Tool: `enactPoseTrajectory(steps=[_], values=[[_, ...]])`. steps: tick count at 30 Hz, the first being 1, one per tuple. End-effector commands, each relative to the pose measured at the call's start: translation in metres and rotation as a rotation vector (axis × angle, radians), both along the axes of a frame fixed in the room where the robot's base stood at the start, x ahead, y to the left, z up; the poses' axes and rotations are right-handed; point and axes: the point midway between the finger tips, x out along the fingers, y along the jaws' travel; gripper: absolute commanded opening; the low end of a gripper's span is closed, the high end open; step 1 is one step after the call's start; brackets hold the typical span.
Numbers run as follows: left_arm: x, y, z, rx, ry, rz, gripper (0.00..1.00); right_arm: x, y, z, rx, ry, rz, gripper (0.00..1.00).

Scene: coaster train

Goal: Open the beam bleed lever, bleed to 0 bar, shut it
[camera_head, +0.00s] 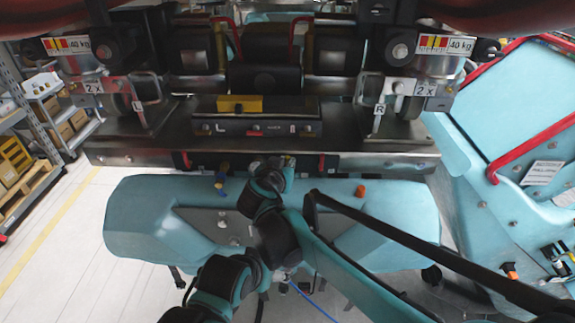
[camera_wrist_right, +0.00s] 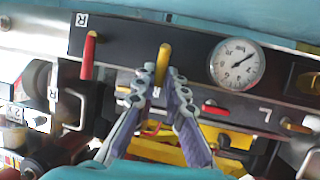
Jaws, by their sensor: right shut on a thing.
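The beam (camera_head: 340,162) runs across the front of the train under the seats. My right gripper (camera_head: 283,165) is up against its lower middle, partly hidden by my own wrist in the head view. In the right wrist view, the fingers of my right gripper (camera_wrist_right: 160,78) are closed around a yellow lever (camera_wrist_right: 164,52) on the dark panel (camera_wrist_right: 125,50). The tip of the lever sticks out past the fingertips. A round white pressure gauge (camera_wrist_right: 237,63) is beside it on the right. Its dark needle shows, but the value is too small to read. My left gripper is not in view.
A red lever (camera_wrist_right: 88,55) stands on the panel left of the yellow one. A blue and yellow fitting (camera_head: 221,180) and an orange knob (camera_head: 361,191) are on the teal nose below the beam. A shelf (camera_head: 48,100) stands at the left; open floor (camera_head: 70,260) is below.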

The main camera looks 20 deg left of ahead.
Motion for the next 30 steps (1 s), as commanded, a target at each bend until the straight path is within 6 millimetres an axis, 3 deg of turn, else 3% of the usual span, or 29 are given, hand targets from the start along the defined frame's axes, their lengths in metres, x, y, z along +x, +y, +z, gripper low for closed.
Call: enactPoseTrajectory(steps=[14,15,17,26,30], values=[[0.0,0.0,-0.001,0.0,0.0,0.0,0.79,-0.001,0.0,-0.003,-0.01,0.002,-0.001,0.0],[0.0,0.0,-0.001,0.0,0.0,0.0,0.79,-0.001,0.0,-0.003,-0.01,0.002,-0.002,0.19],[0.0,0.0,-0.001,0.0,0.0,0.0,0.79,-0.001,0.0,-0.002,-0.01,0.002,-0.001,0.32],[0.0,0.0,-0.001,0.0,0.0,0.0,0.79,-0.001,0.0,0.0,-0.011,-0.001,-0.001,0.32],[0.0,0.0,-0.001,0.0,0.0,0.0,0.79,-0.001,0.0,0.012,-0.011,-0.001,-0.001,0.32]])
